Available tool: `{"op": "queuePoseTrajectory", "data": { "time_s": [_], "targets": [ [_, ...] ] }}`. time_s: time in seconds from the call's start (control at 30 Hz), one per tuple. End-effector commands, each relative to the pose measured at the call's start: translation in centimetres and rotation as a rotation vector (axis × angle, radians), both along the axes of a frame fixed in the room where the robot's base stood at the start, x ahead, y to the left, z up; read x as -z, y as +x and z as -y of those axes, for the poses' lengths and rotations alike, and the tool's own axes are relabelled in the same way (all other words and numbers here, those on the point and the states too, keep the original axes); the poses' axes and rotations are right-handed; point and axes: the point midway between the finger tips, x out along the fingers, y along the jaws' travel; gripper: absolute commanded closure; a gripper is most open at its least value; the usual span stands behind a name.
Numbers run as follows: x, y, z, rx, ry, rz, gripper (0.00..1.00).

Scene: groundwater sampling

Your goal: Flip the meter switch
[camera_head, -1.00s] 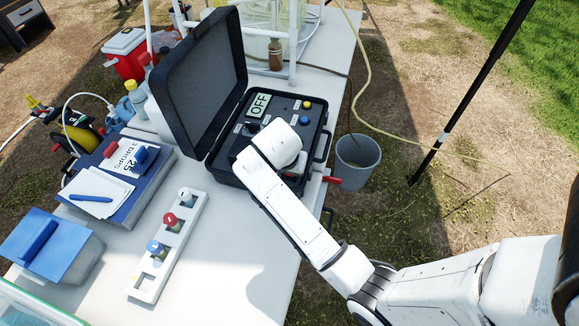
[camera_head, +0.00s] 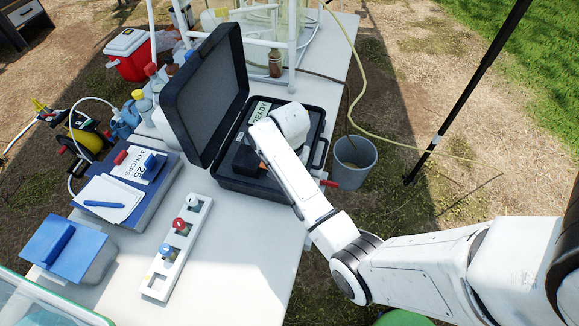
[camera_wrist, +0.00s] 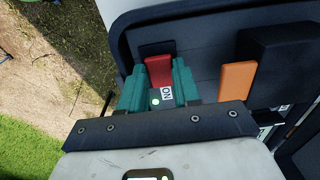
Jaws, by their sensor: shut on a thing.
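The open black meter case (camera_head: 227,182) stands on the white table with its lid raised. Its display (camera_head: 259,112) reads READY. In the wrist view, a red switch (camera_wrist: 158,70) sits between the two teal fingers of my gripper (camera_wrist: 160,88), which is shut on it. An ON label (camera_wrist: 167,93) and a lit green light (camera_wrist: 155,101) lie just below the switch. In the head view my white wrist covers the switch and much of the panel, and the fingertips are hidden.
An orange paddle (camera_wrist: 238,82) stands right of my fingers in the wrist view. A white rack (camera_head: 156,285) with capped vials stands left of the case. A grey bucket (camera_head: 354,163) is on the ground at right. Bare table lies in front of the case.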

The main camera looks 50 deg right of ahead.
Motion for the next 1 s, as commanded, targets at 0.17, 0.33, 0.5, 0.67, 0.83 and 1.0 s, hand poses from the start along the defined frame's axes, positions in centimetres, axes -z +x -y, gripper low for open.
{"op": "queuePoseTrajectory", "data": {
  "time_s": [0.17, 0.33, 0.5, 0.67, 0.83, 1.0],
  "targets": [
    [-0.1, 0.1, 0.1, 0.001, 0.019, -0.004, 0.99],
    [-0.1, 0.1, 0.1, 0.000, 0.017, -0.003, 0.99],
    [-0.1, 0.1, 0.1, 0.001, 0.017, -0.003, 0.57],
    [0.0, 0.1, 0.1, 0.000, 0.017, -0.003, 0.57],
    [-0.6, 0.1, 0.1, 0.000, 0.016, -0.003, 0.57],
    [-3.1, 0.2, 0.1, 0.000, 0.015, 0.001, 0.57]
  ]
}}
